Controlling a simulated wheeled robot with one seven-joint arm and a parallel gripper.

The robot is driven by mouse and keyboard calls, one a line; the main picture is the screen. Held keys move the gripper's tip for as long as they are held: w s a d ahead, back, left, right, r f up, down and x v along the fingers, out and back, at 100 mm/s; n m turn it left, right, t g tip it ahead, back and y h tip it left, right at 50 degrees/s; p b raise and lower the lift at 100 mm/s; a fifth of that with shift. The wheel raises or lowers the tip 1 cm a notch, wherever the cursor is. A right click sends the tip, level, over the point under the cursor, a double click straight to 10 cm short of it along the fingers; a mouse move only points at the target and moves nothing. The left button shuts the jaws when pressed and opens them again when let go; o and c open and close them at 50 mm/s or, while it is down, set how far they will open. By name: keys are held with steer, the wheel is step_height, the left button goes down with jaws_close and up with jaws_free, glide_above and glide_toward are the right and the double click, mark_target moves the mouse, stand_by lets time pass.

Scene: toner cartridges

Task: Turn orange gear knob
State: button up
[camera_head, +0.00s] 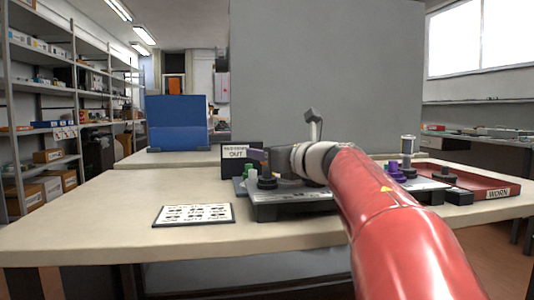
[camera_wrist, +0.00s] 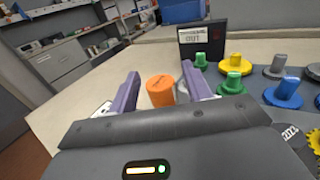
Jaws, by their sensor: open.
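The orange knob (camera_wrist: 160,91) shows in the wrist view as a short upright cylinder with a flat top. My gripper (camera_wrist: 161,72) is open, with one purple finger to the left of the knob and one to the right. Gaps show on both sides, and I cannot tell whether either finger touches it. The gripper body hides the knob's lower part and any gear teeth. In the head view my gripper (camera_head: 259,157) is low over the left part of the dark board (camera_head: 295,209), and the orange knob cannot be made out there.
Green knobs (camera_wrist: 234,84), a yellow knob (camera_wrist: 236,66), a blue knob (camera_wrist: 287,92) and a grey knob (camera_wrist: 277,67) stand close on the right. A black bin labelled OUT (camera_head: 230,168) is behind. A printed card (camera_head: 193,215) and red WORN tray (camera_head: 485,180) flank the board.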

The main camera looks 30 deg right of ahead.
steer(key=v, duration=0.7)
steer(key=shift+s, duration=0.4)
